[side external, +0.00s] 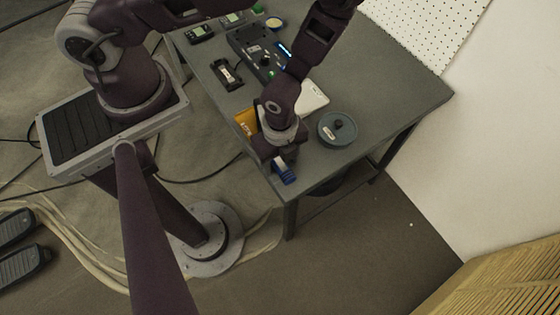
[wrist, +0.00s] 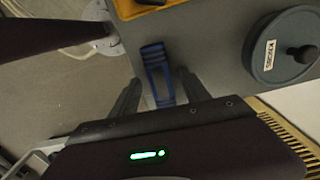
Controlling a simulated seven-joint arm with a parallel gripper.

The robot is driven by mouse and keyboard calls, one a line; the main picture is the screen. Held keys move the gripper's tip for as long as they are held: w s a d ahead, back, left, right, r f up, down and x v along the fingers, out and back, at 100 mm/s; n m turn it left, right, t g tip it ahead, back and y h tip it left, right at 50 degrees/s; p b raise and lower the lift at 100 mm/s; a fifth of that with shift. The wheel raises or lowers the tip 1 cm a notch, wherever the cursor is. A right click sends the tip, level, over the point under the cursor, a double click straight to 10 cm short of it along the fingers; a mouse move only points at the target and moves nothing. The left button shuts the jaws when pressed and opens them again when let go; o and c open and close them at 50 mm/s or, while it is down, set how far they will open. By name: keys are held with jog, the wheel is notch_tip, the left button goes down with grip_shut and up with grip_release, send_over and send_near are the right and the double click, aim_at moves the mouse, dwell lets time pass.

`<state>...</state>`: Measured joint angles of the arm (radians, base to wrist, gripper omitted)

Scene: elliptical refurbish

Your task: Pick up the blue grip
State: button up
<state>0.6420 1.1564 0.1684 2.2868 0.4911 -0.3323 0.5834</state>
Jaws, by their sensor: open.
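The blue grip (wrist: 157,73) is a blue and black piece lying near the table's edge. In the side external view the blue grip (side external: 284,171) shows at the table's front corner, partly covered by my gripper. My gripper (wrist: 160,82) is open in the wrist view, with one dark finger on each side of the blue grip and visible gaps between. In the side external view my gripper (side external: 279,160) points down over that corner; its fingers are mostly hidden there. Whether the fingers are down at the grip's height I cannot tell.
A round grey lidded pot (side external: 338,130) stands to the right on the table (side external: 395,110). A yellow-orange item (side external: 246,122) and a white item (side external: 313,97) lie close to my arm. Several devices sit farther back, including a black one (side external: 228,75). The table edge is close to the grip.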

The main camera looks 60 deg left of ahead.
jog(key=shift+c, duration=0.4)
grip_shut()
